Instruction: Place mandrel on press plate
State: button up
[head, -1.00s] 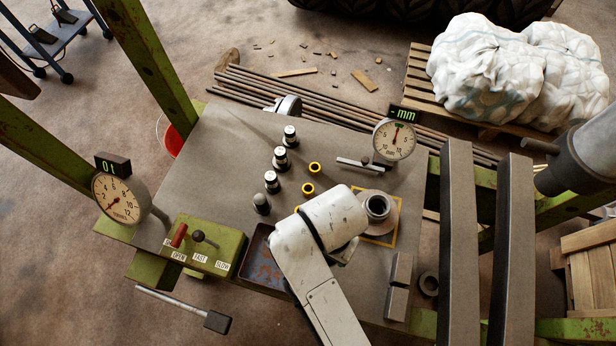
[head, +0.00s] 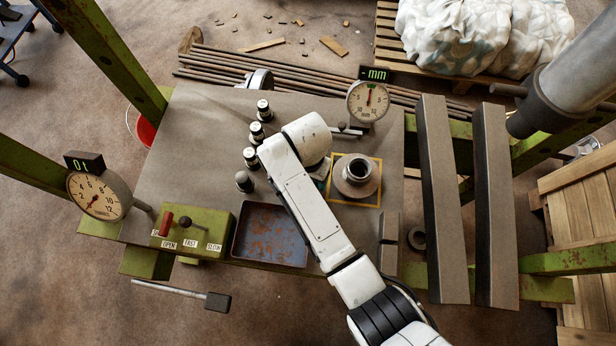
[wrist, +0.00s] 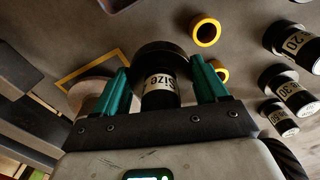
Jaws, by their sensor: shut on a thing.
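My gripper (wrist: 163,72) shows in the wrist view with its teal fingers shut on a dark mandrel (wrist: 160,88). The mandrel has a wide black top and a white band reading "SIZE". In the head view my arm hides the fingers and the mandrel. A round flanged hub (head: 357,170) sits inside a yellow square outline (head: 372,199) on the grey table, just right of my wrist. In the wrist view the outline (wrist: 97,70) is left of the fingers. I cannot tell which surface is the press plate. Whether the mandrel touches anything below is unclear.
Several small mandrels (head: 257,133) stand left of my arm. Yellow rings (wrist: 206,32) lie near the gripper. A rusty blue tray (head: 271,236), a lever box (head: 193,231) and dial gauges (head: 368,101) are around. Two heavy bars (head: 495,200) stand right. The table's upper left (head: 200,125) is clear.

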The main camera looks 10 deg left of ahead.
jog(key=shift+w+f, duration=0.5)
jog(key=shift+w, duration=0.05)
jog(key=shift+f, duration=1.55)
jog(key=shift+f+b, duration=0.1)
jog(key=shift+b, duration=0.2)
jog(key=o, duration=1.7)
jog(key=shift+f, duration=0.1)
jog(key=shift+o, duration=0.2)
notch_tip(320, 180, up, 12)
jog(key=shift+r+p, duration=0.15)
jog(key=shift+p, duration=0.2)
